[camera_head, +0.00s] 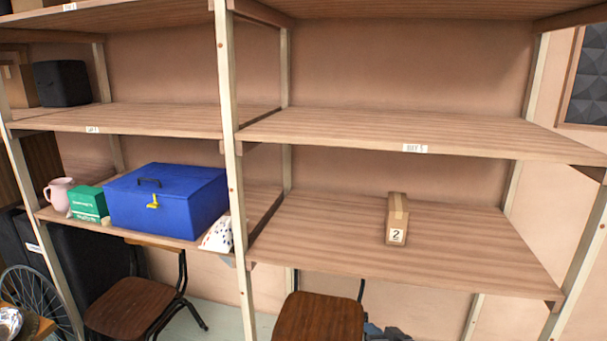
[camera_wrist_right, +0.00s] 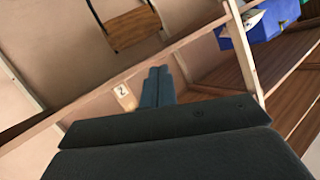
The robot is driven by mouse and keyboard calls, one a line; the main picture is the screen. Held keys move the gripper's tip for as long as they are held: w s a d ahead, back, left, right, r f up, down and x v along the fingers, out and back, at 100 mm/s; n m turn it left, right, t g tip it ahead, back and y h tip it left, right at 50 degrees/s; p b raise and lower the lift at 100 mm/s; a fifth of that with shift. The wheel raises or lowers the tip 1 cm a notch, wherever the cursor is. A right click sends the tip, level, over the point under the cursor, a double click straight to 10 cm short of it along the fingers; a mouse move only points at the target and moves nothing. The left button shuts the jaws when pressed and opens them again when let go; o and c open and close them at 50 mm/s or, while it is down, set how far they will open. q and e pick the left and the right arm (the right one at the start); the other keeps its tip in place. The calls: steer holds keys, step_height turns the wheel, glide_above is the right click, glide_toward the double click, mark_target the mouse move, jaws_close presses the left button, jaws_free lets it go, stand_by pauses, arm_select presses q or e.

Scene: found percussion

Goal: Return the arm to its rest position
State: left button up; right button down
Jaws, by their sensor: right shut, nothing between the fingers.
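My right gripper (camera_wrist_right: 158,74) shows in the right wrist view with its two dark fingers together, shut and empty. In the head view only a small dark part of my right gripper (camera_head: 386,332) shows at the bottom edge, below the right-hand lower shelf. A small cardboard box labelled 2 (camera_head: 397,219) stands on that shelf. The box also shows in the right wrist view (camera_wrist_right: 124,97), just left of the fingers in the picture, with no grip on it. My left gripper is not in view.
The lower right shelf (camera_head: 480,250) is otherwise bare. A wooden upright (camera_head: 229,110) divides the bays. A blue toolbox (camera_head: 167,200), green box (camera_head: 88,203) and pink jug (camera_head: 59,193) stand on the left shelf. Chairs (camera_head: 318,318) (camera_head: 130,305) stand below.

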steer(key=s+d+f+n+g+h, duration=0.1)
steer(key=s+d+f+g, duration=0.15)
steer(key=s+f, duration=0.6)
steer(key=s+d+f+g+h, duration=0.1)
steer(key=s+f+g+h, duration=0.2)
steer(key=s, duration=1)
steer(key=s+d+f+n+g, duration=0.1)
steer(key=s+f+g, duration=0.45)
steer(key=s, duration=0.45)
steer(key=s+a+f, duration=0.1)
steer(key=a+f, duration=0.1)
steer(key=f, duration=1.2)
steer(key=s+a+f+g, duration=0.1)
steer(key=s+a+f, duration=0.1)
steer(key=f, duration=1.2)
steer(key=shift+a+f, duration=0.3)
steer(key=shift+a, duration=0.2)
